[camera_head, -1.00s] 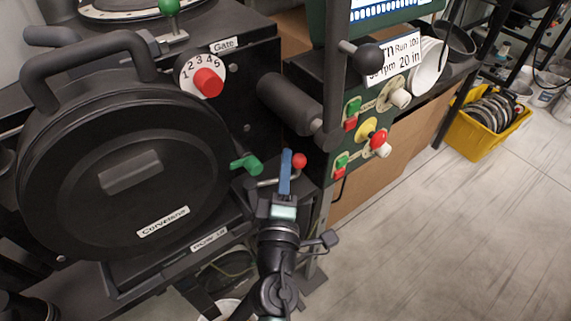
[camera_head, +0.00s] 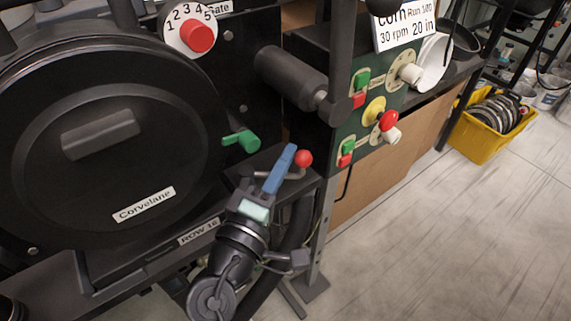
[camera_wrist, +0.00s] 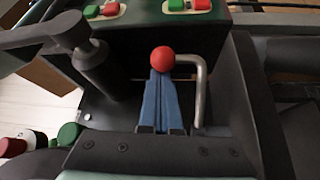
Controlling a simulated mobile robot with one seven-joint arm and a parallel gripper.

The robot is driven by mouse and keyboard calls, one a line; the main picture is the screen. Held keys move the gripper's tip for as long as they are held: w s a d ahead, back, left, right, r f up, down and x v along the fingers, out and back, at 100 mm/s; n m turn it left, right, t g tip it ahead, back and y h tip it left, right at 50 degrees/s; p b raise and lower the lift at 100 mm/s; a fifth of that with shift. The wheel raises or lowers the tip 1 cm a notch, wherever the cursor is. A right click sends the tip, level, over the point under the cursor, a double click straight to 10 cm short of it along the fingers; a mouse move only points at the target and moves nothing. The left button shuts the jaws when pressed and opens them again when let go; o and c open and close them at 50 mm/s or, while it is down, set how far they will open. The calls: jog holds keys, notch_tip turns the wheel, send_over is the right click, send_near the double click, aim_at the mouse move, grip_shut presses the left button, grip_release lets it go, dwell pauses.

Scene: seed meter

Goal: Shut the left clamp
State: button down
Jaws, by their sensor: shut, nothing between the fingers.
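A bent metal rod with a red ball end (camera_head: 303,158) stands at the right end of the black ledge beside the machine; its red ball also shows in the wrist view (camera_wrist: 163,58). A green lever (camera_head: 242,140) sits at the lower right of the round black cover (camera_head: 110,145). I cannot tell for certain which part is the left clamp. My gripper (camera_head: 289,153), with blue fingers, is shut and empty. In the wrist view its fingertips (camera_wrist: 161,76) point at the red ball, overlapping its lower edge; whether they touch is unclear. The rod bends down to their right.
A black cylinder (camera_head: 290,78) sticks out above the ledge. A green panel with red and green buttons (camera_head: 360,88) is at its right. A dial with a red knob (camera_head: 197,36) is above the cover. A yellow crate (camera_head: 478,147) stands on open floor at right.

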jog(key=shift+s+a+f+b, duration=0.1)
jog(key=shift+s+f+b, duration=0.05)
jog(key=shift+s+b, duration=0.4)
jog(key=s+m+g+h, duration=0.1)
jog(key=h, duration=0.1)
jog(key=s+a+m+g+h, duration=0.1)
jog(key=h, duration=0.1)
jog(key=shift+s+a+r+m+g+b, duration=0.1)
jog(key=shift+a+r+m+g+b, duration=0.1)
jog(key=shift+m+g+b, duration=0.2)
jog(key=shift+a+f, duration=0.1)
dwell(0.7)
